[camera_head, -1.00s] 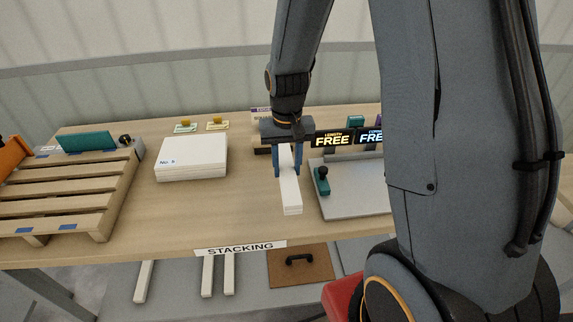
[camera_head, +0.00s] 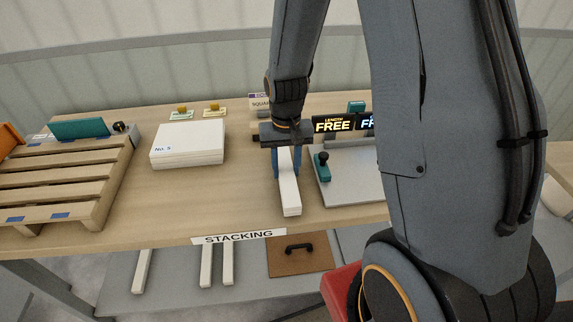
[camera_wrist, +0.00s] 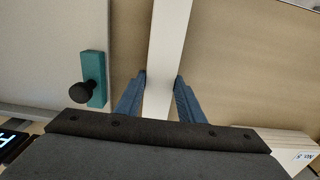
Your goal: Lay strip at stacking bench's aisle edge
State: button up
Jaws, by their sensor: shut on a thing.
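A white strip (camera_head: 288,192) lies lengthwise between the fingers of my gripper (camera_head: 287,172), its near end pointing to the front edge of the stacking bench (camera_head: 150,222). My gripper is shut on the strip, one blue finger on each side. The strip's far end is hidden under my gripper.
A grey plate with a teal block and black knob (camera_head: 322,167) stands close right of the strip. A white stack marked No. 5 (camera_head: 187,145) and a wooden pallet (camera_head: 60,180) are to the left. Bench top between stack and strip is clear. More strips (camera_head: 206,266) lie below.

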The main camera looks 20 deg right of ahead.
jog(key=shift+f, duration=0.55)
dwell(0.6)
jog(key=o, duration=1.4)
jog(key=shift+c, duration=0.2)
notch_tip(320, 180, up, 8)
jog(key=shift+f+b, duration=0.2)
jog(key=shift+b, duration=0.85)
jog(key=shift+s+r, duration=0.15)
jog(key=shift+s, duration=0.15)
jog(key=s, duration=0.3)
jog(key=s+n+t+b, duration=0.1)
jog(key=s, duration=0.2)
jog(key=s+n, duration=0.1)
jog(key=s, duration=0.2)
jog(key=shift+s+r, duration=0.15)
jog(key=shift+r, duration=0.25)
